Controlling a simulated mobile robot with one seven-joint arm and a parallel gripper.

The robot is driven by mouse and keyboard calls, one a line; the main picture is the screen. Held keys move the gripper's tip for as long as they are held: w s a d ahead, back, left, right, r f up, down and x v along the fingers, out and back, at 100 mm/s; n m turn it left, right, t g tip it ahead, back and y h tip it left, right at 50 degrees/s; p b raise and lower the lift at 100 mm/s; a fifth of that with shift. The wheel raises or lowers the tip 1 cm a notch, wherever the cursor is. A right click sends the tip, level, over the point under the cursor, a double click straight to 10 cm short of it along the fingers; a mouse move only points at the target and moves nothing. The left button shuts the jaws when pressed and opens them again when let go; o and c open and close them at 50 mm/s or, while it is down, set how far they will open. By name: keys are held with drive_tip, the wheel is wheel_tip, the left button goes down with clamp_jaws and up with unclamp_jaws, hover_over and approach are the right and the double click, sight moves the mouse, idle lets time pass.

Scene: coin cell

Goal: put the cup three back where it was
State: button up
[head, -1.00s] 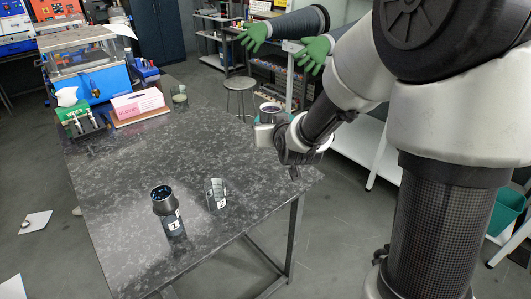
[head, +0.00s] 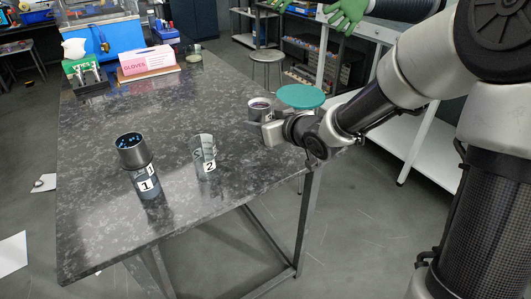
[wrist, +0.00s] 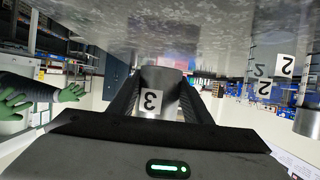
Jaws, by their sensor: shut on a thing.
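Cup three (head: 259,104) is a grey metal cup with something purple inside its rim. My gripper (head: 268,131) is shut on it near the right edge of the dark speckled table (head: 120,220). In the wrist view, where the table appears at the top, cup three (wrist: 165,78) sits between my fingers with its 3 label facing the camera. Whether its base touches the table I cannot tell.
A gloves box (head: 147,62), a green rack (head: 84,72) and a blue machine (head: 103,40) are at the table's far end. A teal round seat (head: 300,96) is beyond the right edge. The middle of the table is clear.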

sight(262, 152)
wheel_tip(262, 152, down, 7)
drive_tip(key=shift+f+b, duration=0.15)
drive_tip(key=shift+b, duration=1.05)
drive_tip(key=shift+f, duration=0.2)
drive_tip(key=o, duration=1.3)
drive_tip(key=shift+c, duration=0.2)
drive_tip(key=shift+r, duration=0.25)
drive_tip(key=p+v, duration=0.3)
drive_tip(key=v, duration=0.7)
drive_tip(key=shift+s+d+r+p, duration=0.15)
drive_tip(key=shift+d+p, duration=0.05)
drive_tip(key=shift+p, duration=0.15)
drive_tip(key=shift+s+d+r, duration=0.15)
drive_tip(key=shift+s+d, duration=0.2)
drive_tip(key=shift+s, duration=0.25)
